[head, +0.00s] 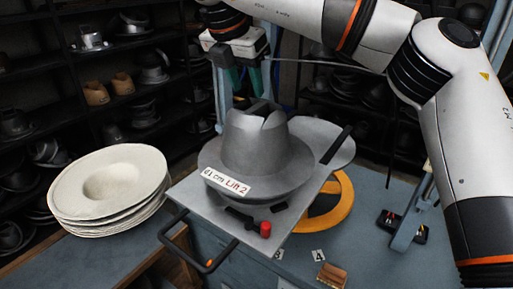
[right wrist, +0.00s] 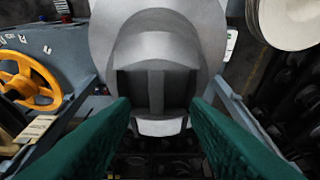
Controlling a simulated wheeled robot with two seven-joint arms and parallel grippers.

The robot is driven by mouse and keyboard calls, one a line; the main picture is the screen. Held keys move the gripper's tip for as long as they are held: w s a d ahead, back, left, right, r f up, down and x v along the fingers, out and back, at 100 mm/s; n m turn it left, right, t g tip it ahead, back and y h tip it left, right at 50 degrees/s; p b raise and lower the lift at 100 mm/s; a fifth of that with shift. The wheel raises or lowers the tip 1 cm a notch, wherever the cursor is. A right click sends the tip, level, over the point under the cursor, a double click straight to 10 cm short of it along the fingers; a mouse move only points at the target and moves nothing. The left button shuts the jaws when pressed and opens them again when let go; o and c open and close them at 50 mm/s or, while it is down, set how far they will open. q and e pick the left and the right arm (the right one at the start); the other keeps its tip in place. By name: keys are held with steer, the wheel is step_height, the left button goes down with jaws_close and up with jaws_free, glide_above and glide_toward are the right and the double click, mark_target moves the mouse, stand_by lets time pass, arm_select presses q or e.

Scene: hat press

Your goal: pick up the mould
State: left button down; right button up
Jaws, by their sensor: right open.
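The mould (head: 253,147) is a grey, hat-shaped metal piece with a wide brim and a notched crown. It stands upright on a grey plate (head: 188,192), with a white label reading "Lift 2" across the front of its brim. In the right wrist view the crown shows two dark recesses with a bar (right wrist: 156,92) between them. My right gripper (head: 243,98) is open, with green fingers, at the far side of the crown. In the right wrist view its fingertips (right wrist: 161,103) lie on either side of the bar; contact cannot be told. My left gripper is not in view.
A stack of cream hat blanks (head: 110,182) stands at the left. The plate has a black handle (head: 210,262) and a red knob (head: 265,229). A yellow wheel (head: 338,195) and a small brown brush (head: 332,274) are on the right. Shelves of moulds line the back.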

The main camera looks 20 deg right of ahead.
mark_target(255, 107)
steer(key=p+x, duration=0.1)
steer(key=x, duration=0.2)
steer(key=p+x, duration=0.2)
steer(key=x, duration=0.1)
steer(key=shift+s+d, duration=0.15)
steer(key=shift+d, duration=0.1)
steer(key=shift+a, duration=0.1)
steer(key=shift+c, duration=1.3)
jaws_close()
steer(key=shift+r, duration=0.2)
